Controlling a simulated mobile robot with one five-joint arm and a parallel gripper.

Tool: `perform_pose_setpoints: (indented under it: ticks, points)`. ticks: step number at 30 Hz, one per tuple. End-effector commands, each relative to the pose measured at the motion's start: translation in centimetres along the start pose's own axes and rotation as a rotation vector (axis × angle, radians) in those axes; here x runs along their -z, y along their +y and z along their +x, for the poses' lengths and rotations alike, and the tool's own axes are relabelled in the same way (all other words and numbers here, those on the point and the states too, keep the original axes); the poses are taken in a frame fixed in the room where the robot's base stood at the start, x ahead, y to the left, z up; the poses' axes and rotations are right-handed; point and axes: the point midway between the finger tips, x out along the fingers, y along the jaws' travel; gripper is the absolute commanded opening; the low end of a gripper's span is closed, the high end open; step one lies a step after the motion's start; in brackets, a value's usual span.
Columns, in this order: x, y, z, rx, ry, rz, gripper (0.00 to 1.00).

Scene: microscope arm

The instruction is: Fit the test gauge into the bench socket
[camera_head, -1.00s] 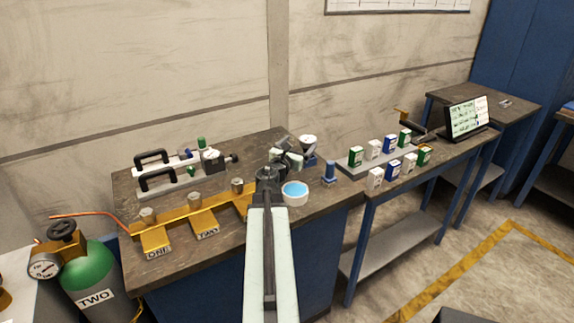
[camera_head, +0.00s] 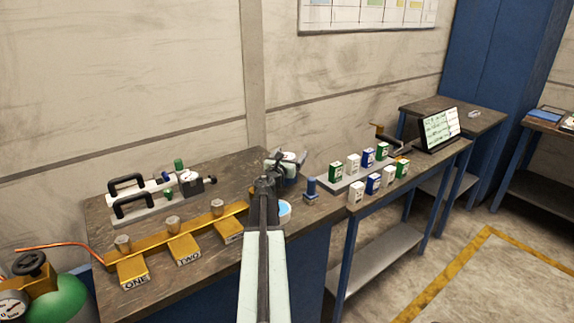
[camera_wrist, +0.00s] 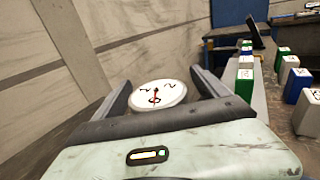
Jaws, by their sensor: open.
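The test gauge (camera_wrist: 158,94), a round white dial with a red needle, shows between my gripper's fingers in the wrist view. My gripper (camera_wrist: 164,86) is open, one dark finger on each side of the dial; I cannot tell whether either touches it. In the head view my gripper (camera_head: 287,160) is over the back of the bench, and it mostly hides the gauge. A short blue post (camera_head: 311,190) stands upright just right of my gripper; I cannot tell whether it is the bench socket.
A brass manifold (camera_head: 212,222) with labelled blocks lies left of my arm, with black-handled fixtures (camera_head: 150,192) behind it. Several small boxes (camera_head: 368,158) and a tablet (camera_head: 438,129) stand right. A green cylinder (camera_head: 60,300) is front left.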

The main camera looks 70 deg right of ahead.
Motion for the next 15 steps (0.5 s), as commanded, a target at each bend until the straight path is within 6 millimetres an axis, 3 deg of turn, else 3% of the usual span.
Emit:
perform_pose_setpoints:
  ticks: [4,11,12,15]
  points:
    - [-0.01,0.01,-0.13,-0.001,0.0,0.0,0.82]
    - [-0.01,0.05,-0.16,-0.001,0.0,0.0,0.18]
    - [-0.02,0.06,-0.16,-0.001,0.0,0.0,0.12]
    - [-0.02,0.08,-0.17,-0.001,0.0,0.0,0.12]
